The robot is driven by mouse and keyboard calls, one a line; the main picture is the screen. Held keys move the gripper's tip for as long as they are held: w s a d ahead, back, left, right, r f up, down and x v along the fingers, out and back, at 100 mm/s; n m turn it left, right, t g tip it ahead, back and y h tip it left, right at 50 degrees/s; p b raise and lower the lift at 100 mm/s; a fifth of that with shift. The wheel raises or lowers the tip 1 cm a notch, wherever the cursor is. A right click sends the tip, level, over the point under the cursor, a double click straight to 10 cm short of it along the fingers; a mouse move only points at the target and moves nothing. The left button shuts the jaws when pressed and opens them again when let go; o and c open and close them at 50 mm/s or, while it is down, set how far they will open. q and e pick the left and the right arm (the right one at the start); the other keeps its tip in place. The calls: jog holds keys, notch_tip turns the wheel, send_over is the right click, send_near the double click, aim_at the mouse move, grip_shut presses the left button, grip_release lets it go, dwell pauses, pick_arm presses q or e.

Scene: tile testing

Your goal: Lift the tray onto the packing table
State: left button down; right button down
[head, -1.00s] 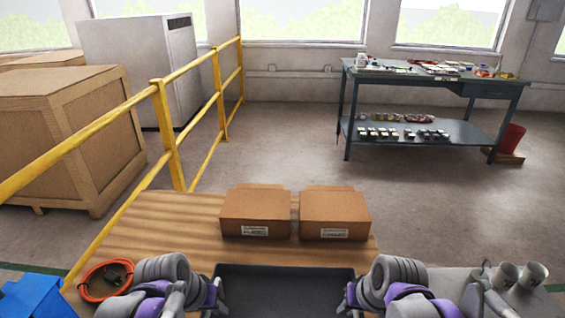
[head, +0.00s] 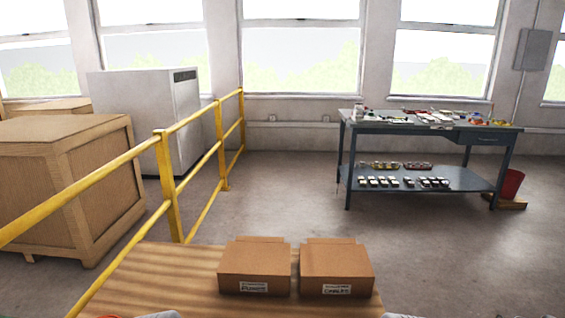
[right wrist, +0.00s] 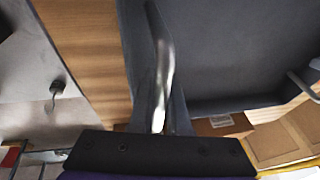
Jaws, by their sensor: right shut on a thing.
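The dark grey tray (right wrist: 225,55) fills much of the right wrist view. A shiny metal handle (right wrist: 162,55) stands at its near side. My right gripper (right wrist: 160,105) is shut on this handle. The wooden packing table (head: 150,280) is at the bottom of the head view, and a wooden surface also shows beside the tray in the right wrist view (right wrist: 80,40). The tray and both grippers are below the head view's edge. My left gripper is not in view. I cannot tell whether the tray touches the table.
Two labelled cardboard boxes, left (head: 255,265) and right (head: 337,268), sit side by side on the packing table. A yellow railing (head: 168,185) runs along its left. A dark workbench (head: 420,130) stands at the back right, with open floor before it.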

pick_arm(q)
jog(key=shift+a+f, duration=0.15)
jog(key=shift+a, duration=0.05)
pick_arm(e)
jog(key=shift+d+f, duration=0.1)
jog(key=shift+d, duration=0.15)
